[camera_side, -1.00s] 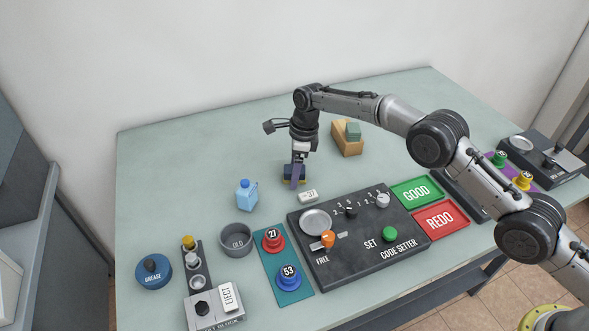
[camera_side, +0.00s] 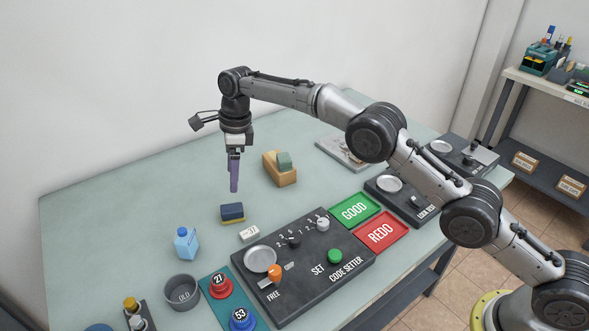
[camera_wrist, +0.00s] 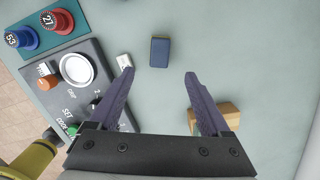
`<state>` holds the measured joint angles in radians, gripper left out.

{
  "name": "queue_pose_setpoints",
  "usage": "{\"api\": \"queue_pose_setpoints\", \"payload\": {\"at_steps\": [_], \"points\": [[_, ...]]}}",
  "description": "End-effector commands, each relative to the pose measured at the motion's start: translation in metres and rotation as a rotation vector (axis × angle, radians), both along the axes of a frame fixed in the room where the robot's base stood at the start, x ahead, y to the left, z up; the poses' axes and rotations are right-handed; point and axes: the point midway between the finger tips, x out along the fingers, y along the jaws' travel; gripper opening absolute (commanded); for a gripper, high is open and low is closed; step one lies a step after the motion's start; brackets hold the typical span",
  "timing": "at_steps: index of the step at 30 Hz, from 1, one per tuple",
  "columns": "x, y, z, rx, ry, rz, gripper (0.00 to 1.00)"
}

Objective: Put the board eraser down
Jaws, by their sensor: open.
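The board eraser (camera_side: 232,212), dark blue on top with a yellow lower layer, lies flat on the green table, left of the small white tag by the code setter. In the wrist view the eraser (camera_wrist: 160,52) shows as a dark blue block, beyond and between the fingertips. My gripper (camera_side: 234,188) is above the eraser, pointing down, with a clear gap between them. In the wrist view my gripper (camera_wrist: 158,74) has its two purple fingers wide apart with nothing between them.
The code setter panel (camera_side: 300,285) is in front, with a white tag (camera_side: 249,234) beside it. A blue bottle (camera_side: 186,242) and grey cup (camera_side: 182,292) stand front left. A wooden block with a green piece (camera_side: 280,172) is behind right. The table's left back is clear.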

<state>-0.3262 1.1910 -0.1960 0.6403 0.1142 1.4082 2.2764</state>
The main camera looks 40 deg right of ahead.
Motion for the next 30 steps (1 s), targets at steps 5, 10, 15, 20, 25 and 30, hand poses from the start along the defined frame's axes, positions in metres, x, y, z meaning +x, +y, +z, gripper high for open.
{"api": "queue_pose_setpoints", "payload": {"at_steps": [5, 10, 15, 20, 25, 30], "points": [[0.000, -0.001, 0.001, 0.000, -0.001, 0.001, 0.81], [-0.005, -0.013, 0.029, -0.004, -0.033, 0.071, 0.81], [-0.027, -0.047, 0.090, -0.029, -0.112, 0.270, 0.81], [-0.065, -0.083, 0.142, -0.071, -0.190, 0.486, 0.81], [-0.119, -0.120, 0.184, -0.131, -0.265, 0.717, 0.81], [-0.182, -0.154, 0.210, -0.207, -0.330, 0.947, 0.81]]}}
